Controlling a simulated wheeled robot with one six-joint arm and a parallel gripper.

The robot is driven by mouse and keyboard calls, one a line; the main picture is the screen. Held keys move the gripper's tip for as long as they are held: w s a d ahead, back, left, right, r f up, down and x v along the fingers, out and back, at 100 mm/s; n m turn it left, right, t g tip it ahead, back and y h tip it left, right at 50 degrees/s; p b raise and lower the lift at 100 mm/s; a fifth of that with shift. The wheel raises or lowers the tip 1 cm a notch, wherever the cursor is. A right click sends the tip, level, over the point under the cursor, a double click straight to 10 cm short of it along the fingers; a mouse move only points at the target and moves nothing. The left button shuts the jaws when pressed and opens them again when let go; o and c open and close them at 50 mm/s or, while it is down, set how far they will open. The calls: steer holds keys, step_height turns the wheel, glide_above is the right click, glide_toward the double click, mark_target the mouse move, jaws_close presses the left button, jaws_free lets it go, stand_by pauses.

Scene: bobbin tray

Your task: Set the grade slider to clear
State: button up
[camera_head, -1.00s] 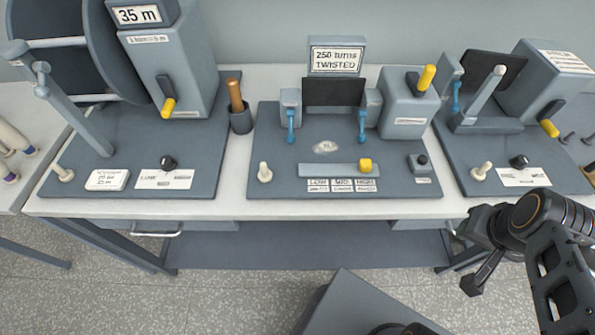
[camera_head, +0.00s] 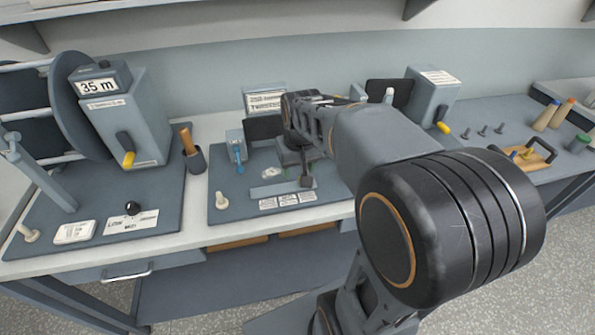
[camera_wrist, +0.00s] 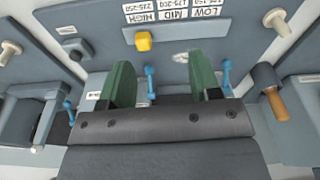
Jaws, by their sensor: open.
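The middle station's slider has a pale track (camera_head: 268,191) with labels reading LOW, MID and HIGH below it; I can read no mark saying clear. Its yellow knob (camera_wrist: 143,40) sits at the HIGH end in the wrist view, where the picture is upside down. In the head view my arm hides the knob. My gripper (camera_wrist: 160,82) is open and empty, with its two green fingers apart. It is above the middle station's board (camera_head: 226,208). The knob shows beyond the fingertips, between their lines and nearer the left finger; contact is not visible.
Blue-handled levers (camera_wrist: 150,82) stand close to the fingers. A cup (camera_head: 195,160) with a wooden-handled tool is left of the board, and a pale peg (camera_head: 222,201) is at its front left. A counter station (camera_head: 124,115) reading 35 m stands at left.

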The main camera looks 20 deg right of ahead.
steer(key=w+d+g+p, duration=0.2)
steer(key=w+d+p, duration=0.1)
steer(key=w+d, duration=0.25)
steer(key=shift+m, duration=0.5)
steer(key=f, duration=0.8)
steer(key=w+f+p, duration=0.1)
steer(key=f, duration=0.4)
steer(key=shift+a, duration=0.25)
jaws_close()
